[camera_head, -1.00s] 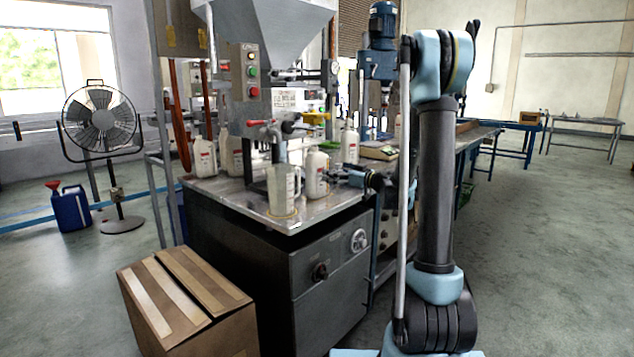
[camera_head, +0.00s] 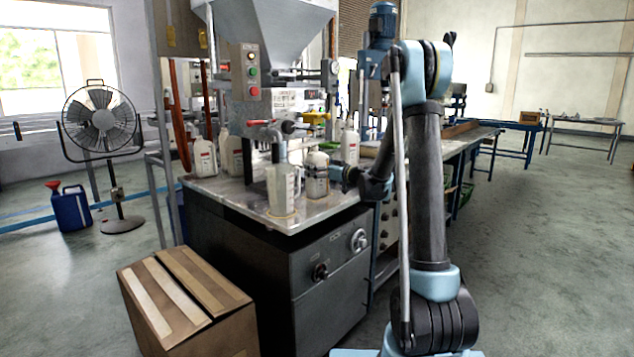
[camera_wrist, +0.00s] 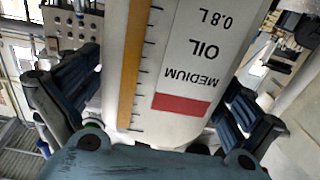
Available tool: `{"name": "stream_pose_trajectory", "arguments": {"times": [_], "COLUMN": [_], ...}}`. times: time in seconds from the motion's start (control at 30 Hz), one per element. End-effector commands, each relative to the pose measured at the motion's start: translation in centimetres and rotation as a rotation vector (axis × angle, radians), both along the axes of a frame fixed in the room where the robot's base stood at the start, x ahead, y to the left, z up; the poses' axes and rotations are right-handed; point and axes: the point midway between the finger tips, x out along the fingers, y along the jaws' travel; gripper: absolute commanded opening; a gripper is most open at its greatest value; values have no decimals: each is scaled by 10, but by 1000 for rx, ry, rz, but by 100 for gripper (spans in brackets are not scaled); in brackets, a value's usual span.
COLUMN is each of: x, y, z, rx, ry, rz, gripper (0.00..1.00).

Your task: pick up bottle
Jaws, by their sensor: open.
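A white oil bottle (camera_head: 317,184) stands upright on the metal tabletop of the filling machine. My gripper (camera_head: 333,174) reaches it from the right. In the wrist view the bottle (camera_wrist: 172,70) fills the middle, with upside-down "OIL MEDIUM 0.8 L" lettering, a red block and a yellow level strip. My gripper's dark fingers (camera_wrist: 152,95) stand open on both sides of the bottle, with small gaps showing. The bottle's top is out of the wrist view.
A clear measuring jug (camera_head: 281,190) stands close to the left of the bottle. Other white bottles (camera_head: 205,157) stand on the tabletop (camera_head: 240,203) behind and to the left. The machine's filling head (camera_head: 280,128) hangs above. A cardboard box (camera_head: 185,300) sits on the floor in front.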

Motion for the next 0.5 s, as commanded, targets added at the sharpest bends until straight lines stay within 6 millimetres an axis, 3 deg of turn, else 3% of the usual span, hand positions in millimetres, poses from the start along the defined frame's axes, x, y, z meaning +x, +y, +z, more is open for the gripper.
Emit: {"name": "stream_pose_trajectory", "arguments": {"times": [0.13,0.4,0.47,0.5], "x": [0,0,0,0], "y": [-1,-1,-1,-1], "z": [0,0,1,1], "rx": [0,0,1,1], "ry": [0,0,0,0], "rz": [0,-1,-1,-1], "gripper": [100,39,26,26]}}
